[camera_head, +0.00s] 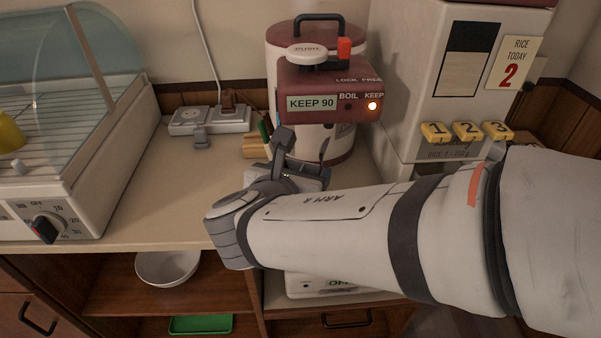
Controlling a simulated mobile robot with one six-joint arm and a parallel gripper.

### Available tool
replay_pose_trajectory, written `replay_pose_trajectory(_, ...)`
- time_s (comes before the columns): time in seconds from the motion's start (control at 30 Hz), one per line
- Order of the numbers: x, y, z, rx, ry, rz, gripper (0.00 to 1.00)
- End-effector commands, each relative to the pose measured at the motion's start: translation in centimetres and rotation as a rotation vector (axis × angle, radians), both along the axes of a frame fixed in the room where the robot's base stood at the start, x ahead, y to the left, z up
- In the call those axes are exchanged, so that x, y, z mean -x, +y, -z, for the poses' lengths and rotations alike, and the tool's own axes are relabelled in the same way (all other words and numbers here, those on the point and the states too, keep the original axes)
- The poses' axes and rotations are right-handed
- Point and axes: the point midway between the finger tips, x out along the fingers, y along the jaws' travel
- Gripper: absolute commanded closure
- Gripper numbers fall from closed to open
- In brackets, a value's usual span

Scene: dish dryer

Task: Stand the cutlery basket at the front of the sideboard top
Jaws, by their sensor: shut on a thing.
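The cutlery basket (256,148) appears to be the small tan, ribbed holder with dark green and reddish handles at its upper right. It is at the back of the sideboard top (175,195), in front of the wood-trimmed wall and left of the red-and-white boiler. My gripper (302,150) is beside it, its dark fingers pointing up and away from the camera. It is shut on the basket as far as I can tell. The contact is hidden by the gripper, and whether the basket's base touches the top cannot be seen.
A glass-lidded dish dryer (110,165) stands left and the boiler (315,75) behind my gripper. A rice dispenser (450,80) stands right. A socket block (209,120) lies near the wall. The top's front is clear left of my arm. A bowl (168,267) sits below.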

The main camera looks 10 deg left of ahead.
Motion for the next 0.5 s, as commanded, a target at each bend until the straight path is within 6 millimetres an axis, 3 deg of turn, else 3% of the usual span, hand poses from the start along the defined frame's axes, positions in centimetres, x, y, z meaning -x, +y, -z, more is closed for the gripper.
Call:
replay_pose_trajectory(0.3,0.0,-0.02,0.35,0.0,0.0,0.001,0.64)
replay_pose_trajectory(0.33,-0.01,-0.03,0.36,0.0,0.0,0.001,0.29)
replay_pose_trajectory(0.5,-0.01,-0.04,0.28,0.001,0.0,0.002,0.15)
